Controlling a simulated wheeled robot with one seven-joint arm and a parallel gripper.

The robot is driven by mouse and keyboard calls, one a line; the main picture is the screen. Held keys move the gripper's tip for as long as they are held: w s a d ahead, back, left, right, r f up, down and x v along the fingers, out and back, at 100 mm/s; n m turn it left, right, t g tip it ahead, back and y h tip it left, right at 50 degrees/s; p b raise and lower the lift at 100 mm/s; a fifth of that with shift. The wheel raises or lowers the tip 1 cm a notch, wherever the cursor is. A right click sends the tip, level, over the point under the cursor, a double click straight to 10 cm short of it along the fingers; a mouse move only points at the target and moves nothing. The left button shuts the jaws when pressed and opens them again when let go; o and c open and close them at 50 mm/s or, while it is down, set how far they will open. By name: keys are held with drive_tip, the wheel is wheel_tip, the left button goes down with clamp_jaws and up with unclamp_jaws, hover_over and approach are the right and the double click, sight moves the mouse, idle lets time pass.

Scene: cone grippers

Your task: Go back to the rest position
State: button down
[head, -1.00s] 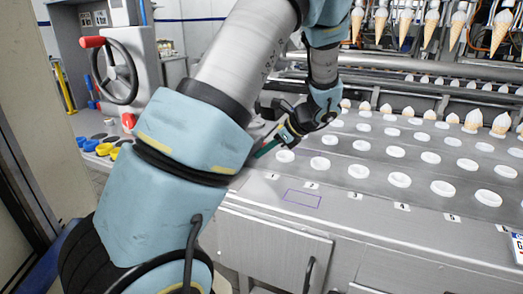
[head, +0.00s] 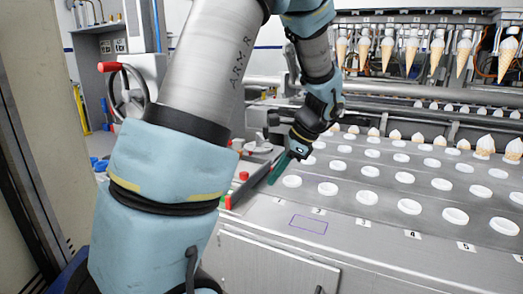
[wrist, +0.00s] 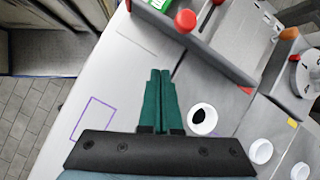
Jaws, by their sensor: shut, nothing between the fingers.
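My gripper (head: 277,168) has green fingers and hangs above the left end of the metal worktop (head: 262,215). In the wrist view the two green fingers (wrist: 161,72) lie side by side, closed together, with nothing between them. A white ring-shaped holder (wrist: 202,118) with a dark centre is just right of the fingers in that view. My blue and grey arm covers much of the left and middle of the head view and hides part of the machine behind it.
Rows of white round holders (head: 409,206) cover the worktop. Ice cream cones (head: 486,146) stand along its back, and more hang (head: 387,48) above. A grey box with red knobs (wrist: 185,20) stands near the gripper. A purple rectangle (head: 308,224) marks bare worktop.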

drive_tip(key=s+a+n+h, duration=0.1)
drive_tip(key=a+n, duration=0.1)
drive_tip(key=s+a+f+n+h, duration=0.1)
drive_tip(key=a+n, duration=0.1)
drive_tip(key=s+a+n+g, duration=0.1)
drive_tip(key=s+a+n, duration=0.1)
drive_tip(key=shift+s+a+f+h, duration=0.1)
drive_tip(key=shift+a+f+h, duration=0.1)
drive_tip(key=shift+f+h, duration=0.2)
drive_tip(key=s+a+f+n+t+h, duration=0.1)
drive_tip(key=s+a+n+h, duration=0.2)
drive_tip(key=s+a+n, duration=0.3)
drive_tip(key=shift+s+a+f+n, duration=0.15)
drive_tip(key=shift+a+f+n, duration=0.05)
drive_tip(key=shift+n, duration=2.4)
